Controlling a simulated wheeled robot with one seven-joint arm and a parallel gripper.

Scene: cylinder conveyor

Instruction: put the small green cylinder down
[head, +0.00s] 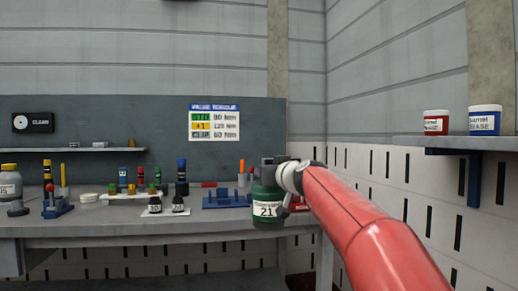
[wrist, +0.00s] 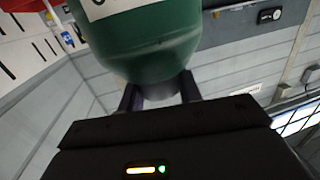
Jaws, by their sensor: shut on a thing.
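The green cylinder (head: 266,197) carries a white label reading 21 and is held in the air in front of the workbench's right end. In the wrist view the green cylinder (wrist: 145,45) fills the upper middle, with part of its label at the top edge. My gripper (head: 268,166) is at the cylinder's top in the head view and is shut on it. In the wrist view the fingers of my gripper (wrist: 158,92) sit on both sides of the narrow grey end of the cylinder.
The grey workbench (head: 130,225) runs along the left and middle. Two dark cylinders (head: 155,204) with white labels stand on it, left of the held one. A blue rack (head: 226,199) lies between them. A wall shelf (head: 485,143) with two tubs is at the right.

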